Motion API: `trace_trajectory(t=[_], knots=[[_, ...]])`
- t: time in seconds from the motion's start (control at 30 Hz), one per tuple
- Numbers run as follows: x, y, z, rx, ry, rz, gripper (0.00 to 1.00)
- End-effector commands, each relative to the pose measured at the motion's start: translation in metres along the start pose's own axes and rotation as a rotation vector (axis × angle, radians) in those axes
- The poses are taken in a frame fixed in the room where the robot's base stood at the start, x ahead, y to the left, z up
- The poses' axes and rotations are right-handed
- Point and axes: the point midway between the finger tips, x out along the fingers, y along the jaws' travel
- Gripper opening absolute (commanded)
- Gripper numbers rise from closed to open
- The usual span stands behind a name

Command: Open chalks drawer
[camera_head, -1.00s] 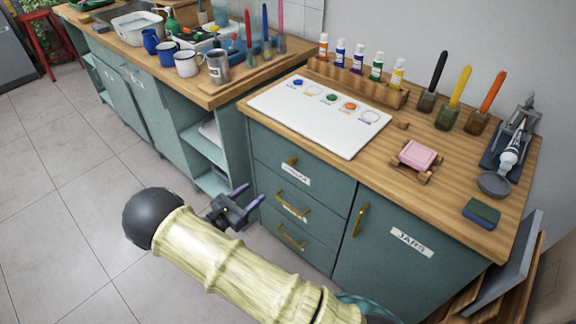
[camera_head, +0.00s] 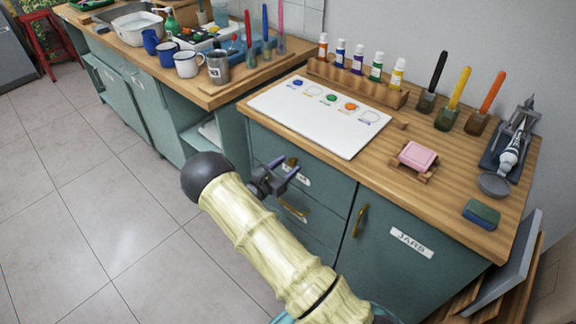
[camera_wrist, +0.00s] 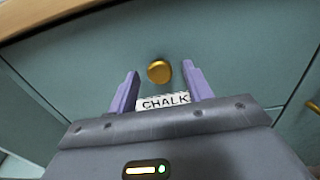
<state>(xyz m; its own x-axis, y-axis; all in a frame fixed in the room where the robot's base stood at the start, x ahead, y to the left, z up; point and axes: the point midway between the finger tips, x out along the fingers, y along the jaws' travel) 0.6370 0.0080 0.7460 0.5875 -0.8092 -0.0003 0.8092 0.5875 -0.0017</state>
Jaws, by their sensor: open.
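The chalk drawer is the top drawer (camera_head: 326,179) of the teal cabinet. In the wrist view its front (camera_wrist: 220,70) carries a round brass knob (camera_wrist: 159,71) and a white label reading CHALK (camera_wrist: 163,101). The drawer looks shut. My gripper (camera_head: 288,168) is open and faces the drawer front, with its two purple fingers on either side of the knob in the wrist view (camera_wrist: 160,84). The fingers do not close on it, and I cannot tell whether the tips reach past it. In the head view the gripper partly covers the label.
Lower drawers with brass bar handles (camera_head: 292,209) and a door labelled JARS (camera_head: 411,242) are on the same cabinet. The wooden countertop (camera_head: 372,173) above holds a white palette sheet (camera_head: 318,115), a pink block (camera_head: 417,156) and paint bottles. Open tiled floor (camera_head: 130,230) lies to the left.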

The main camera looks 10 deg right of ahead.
Motion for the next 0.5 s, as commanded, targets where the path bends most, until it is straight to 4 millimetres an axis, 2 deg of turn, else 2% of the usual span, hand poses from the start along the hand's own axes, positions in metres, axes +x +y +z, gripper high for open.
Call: trace_trajectory(t=[0.1, 0.37, 0.5], knots=[[0.0081, -0.0002, -0.0002, 0.0, 0.001, -0.001, 0.5], [0.0091, 0.0001, 0.0, 0.0, 0.001, 0.0, 0.5], [0.009, 0.0001, 0.0, 0.0, 0.001, 0.0, 0.27]])
